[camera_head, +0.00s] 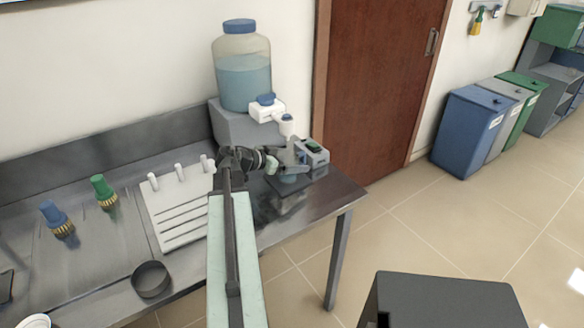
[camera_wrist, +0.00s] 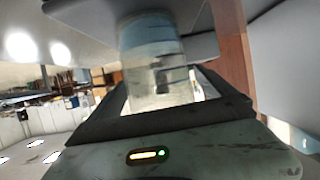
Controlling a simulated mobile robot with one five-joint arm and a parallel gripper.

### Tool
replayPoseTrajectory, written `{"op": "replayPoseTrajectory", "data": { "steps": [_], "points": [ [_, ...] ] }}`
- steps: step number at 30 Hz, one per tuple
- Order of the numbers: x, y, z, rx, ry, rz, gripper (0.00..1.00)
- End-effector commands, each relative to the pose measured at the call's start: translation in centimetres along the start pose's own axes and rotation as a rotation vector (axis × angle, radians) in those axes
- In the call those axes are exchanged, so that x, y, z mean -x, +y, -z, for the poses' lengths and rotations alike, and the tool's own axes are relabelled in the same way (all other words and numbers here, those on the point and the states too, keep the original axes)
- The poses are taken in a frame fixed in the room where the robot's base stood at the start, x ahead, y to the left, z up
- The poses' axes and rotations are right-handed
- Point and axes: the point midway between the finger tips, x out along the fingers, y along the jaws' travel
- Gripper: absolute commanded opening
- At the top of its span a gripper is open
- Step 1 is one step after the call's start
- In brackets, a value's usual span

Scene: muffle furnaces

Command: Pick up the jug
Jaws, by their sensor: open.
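A clear, bluish jug (camera_wrist: 155,65) shows in the wrist view, in front of my gripper and between its dark jaws. The jaws also show in the wrist view (camera_wrist: 160,110).
A large water container (camera_head: 243,80) with a blue lid and white tap (camera_head: 267,110) stands on a grey block behind my gripper. A white rack (camera_head: 178,212), brushes (camera_head: 104,192) and a dark round dish (camera_head: 151,280) lie to the left.

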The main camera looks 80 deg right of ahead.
Motion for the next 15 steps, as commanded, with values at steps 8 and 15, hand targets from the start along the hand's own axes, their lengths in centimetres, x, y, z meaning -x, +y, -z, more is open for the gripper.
{"op": "replayPoseTrajectory", "data": {
  "steps": [8,15],
  "points": [
    [0.09,-0.01,0.02,0.000,0.000,0.000,0.30],
    [0.13,-0.03,0.07,0.001,0.001,0.000,0.15]
  ]
}}
